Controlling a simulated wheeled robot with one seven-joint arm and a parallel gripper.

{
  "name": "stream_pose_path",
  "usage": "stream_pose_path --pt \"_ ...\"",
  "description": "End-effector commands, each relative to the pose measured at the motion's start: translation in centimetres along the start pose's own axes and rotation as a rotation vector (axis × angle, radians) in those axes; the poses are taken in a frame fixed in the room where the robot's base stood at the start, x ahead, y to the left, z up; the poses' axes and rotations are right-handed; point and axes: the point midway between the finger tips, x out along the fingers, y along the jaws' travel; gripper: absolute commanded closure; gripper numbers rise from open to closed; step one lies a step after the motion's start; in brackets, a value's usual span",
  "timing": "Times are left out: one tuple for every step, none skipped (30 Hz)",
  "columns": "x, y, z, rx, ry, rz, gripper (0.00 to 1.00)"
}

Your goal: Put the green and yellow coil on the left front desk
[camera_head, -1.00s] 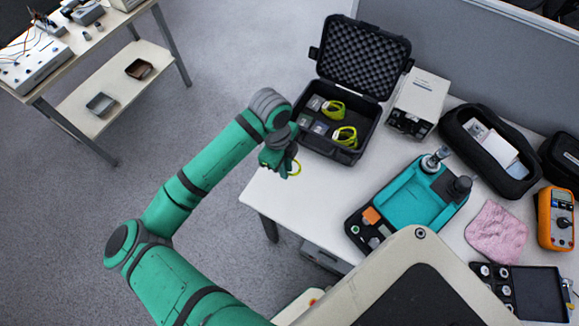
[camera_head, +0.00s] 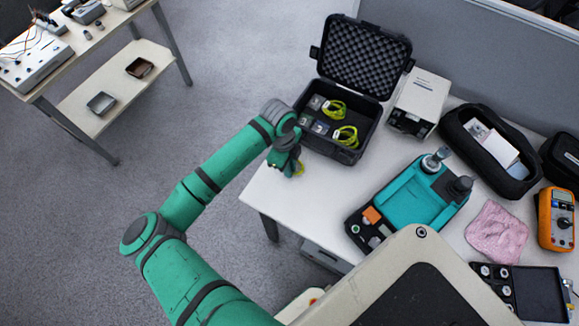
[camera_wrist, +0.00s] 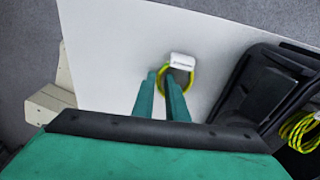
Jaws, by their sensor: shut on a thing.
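A green and yellow coil with a white tag (camera_wrist: 182,62) shows in the wrist view, at the tips of my gripper (camera_wrist: 170,92), which is shut on it. The coil (camera_head: 299,168) is mostly hidden by my gripper (camera_head: 291,163) in the head view, where it sits over the left front corner of the white desk (camera_head: 262,192). I cannot tell whether the coil touches the desk top. The open black case (camera_head: 351,153) stands behind it on the desk and holds two more green and yellow coils (camera_head: 345,136).
A white box (camera_head: 421,92), a teal device (camera_head: 410,192), a black pouch (camera_head: 465,117), a pink cloth (camera_head: 497,232) and an orange multimeter (camera_head: 556,220) occupy the desk to the right. A second table (camera_head: 75,55) stands at the far left. The desk's left front corner is clear.

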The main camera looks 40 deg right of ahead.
Motion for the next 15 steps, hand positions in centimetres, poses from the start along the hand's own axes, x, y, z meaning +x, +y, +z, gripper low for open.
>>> stream_pose_path --pt "0.05 0.0 0.0 0.0 0.0 0.0 1.0" --pt "0.13 0.0 0.01 0.0 0.0 0.0 1.0" --pt "0.23 0.0 0.03 0.0 0.0 0.0 1.0" --pt "0.23 0.0 0.04 0.0 0.0 0.0 0.83" --pt "0.21 0.0 0.05 0.0 0.0 0.0 0.76" --pt "0.21 0.0 0.04 0.0 0.0 0.0 0.68" --pt "0.2 0.01 0.04 0.0 0.0 0.0 0.68" --pt "0.2 0.01 0.04 0.0 0.0 0.0 0.68" --pt "0.2 0.01 0.04 0.0 0.0 0.0 0.68" --pt "0.2 0.01 0.03 0.0 0.0 0.0 0.68" --pt "0.2 0.01 0.03 0.0 0.0 0.0 0.68" --pt "0.2 0.01 0.03 0.0 0.0 0.0 0.68" --pt "0.2 0.01 0.03 0.0 0.0 0.0 0.68" --pt "0.18 0.01 0.03 0.0 0.0 0.0 0.68" --pt "0.11 0.0 0.02 0.0 0.0 0.0 0.68"
